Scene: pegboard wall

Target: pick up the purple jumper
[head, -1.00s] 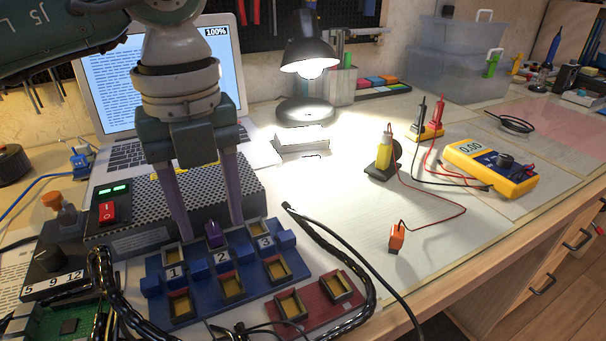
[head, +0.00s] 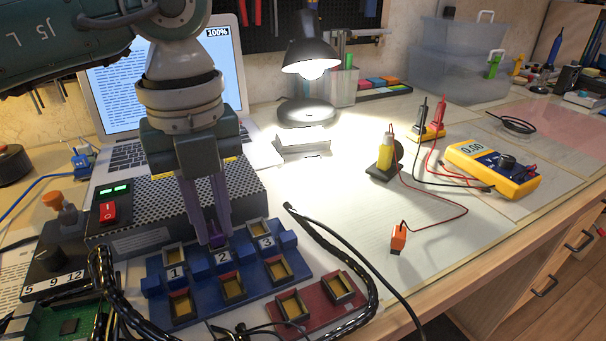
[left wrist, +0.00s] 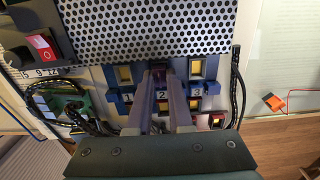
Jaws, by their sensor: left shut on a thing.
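The purple jumper (head: 213,231) is at slot 2 of the blue jumper board (head: 205,293), in the back row. My left gripper (head: 215,240) points down over the board and is shut on the jumper, with its fingers on either side of it. The fingers hide most of the jumper. In the left wrist view the gripper (left wrist: 161,76) reaches to the board just behind the label 2. I cannot tell whether the jumper is clear of its slot. My right gripper is in neither current view.
A perforated metal power box (head: 150,205) with a red switch (head: 109,212) stands close behind the board. A red board (head: 312,318) and black cables (head: 345,255) lie at its right. A lit lamp (head: 309,60) and a yellow multimeter (head: 492,168) stand farther off. The white mat is mostly clear.

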